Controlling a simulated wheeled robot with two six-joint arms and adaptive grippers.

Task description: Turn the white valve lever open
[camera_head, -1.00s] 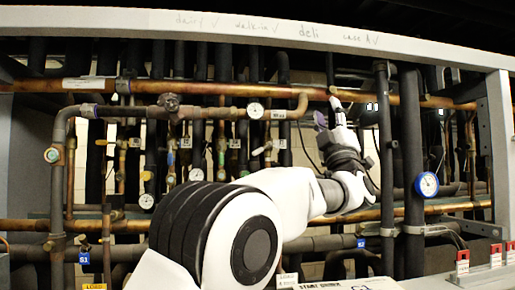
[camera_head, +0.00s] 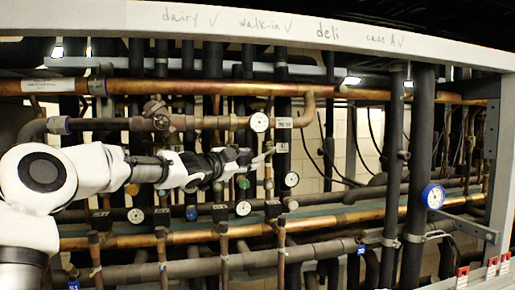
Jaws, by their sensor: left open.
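My left arm comes in from the left and reaches across in front of the pipes. My left gripper (camera_head: 246,160) is open, its fingers pointing right. A small pale lever (camera_head: 264,157), which looks like the white valve lever, sits on a thin vertical copper pipe right at the fingertips. I cannot tell whether the fingers touch it or are just short of it. The gripper hides part of the valve area. My right gripper is not in view.
A thick horizontal copper pipe (camera_head: 230,88) runs above the arm. Dial gauges (camera_head: 259,122) and a blue-rimmed gauge (camera_head: 433,196) hang among dark vertical pipes (camera_head: 416,150). A lower copper pipe (camera_head: 340,217) crosses below. A labelled white beam (camera_head: 290,28) spans the top.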

